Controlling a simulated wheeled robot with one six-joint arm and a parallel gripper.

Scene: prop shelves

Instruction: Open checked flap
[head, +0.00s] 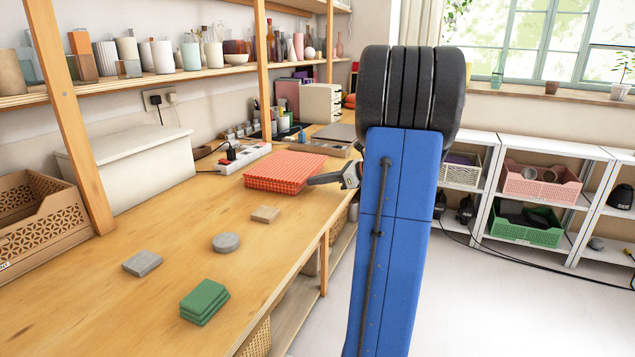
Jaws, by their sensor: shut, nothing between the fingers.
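A flat red checked piece (287,168) lies on the wooden bench near its right edge, with a grid pattern on top. It looks closed and level; a hinge or seam cannot be made out. My gripper (311,181) is shut and empty, pointing left at the near right side of the checked piece. Its tip looks very close to that side; whether it touches cannot be told. My blue arm hides part of the room behind it.
A green stack (205,301), a grey block (142,263), a grey disc (226,242) and a tan block (265,214) lie on the bench. A power strip (243,157) and a white lidded box (130,165) stand behind.

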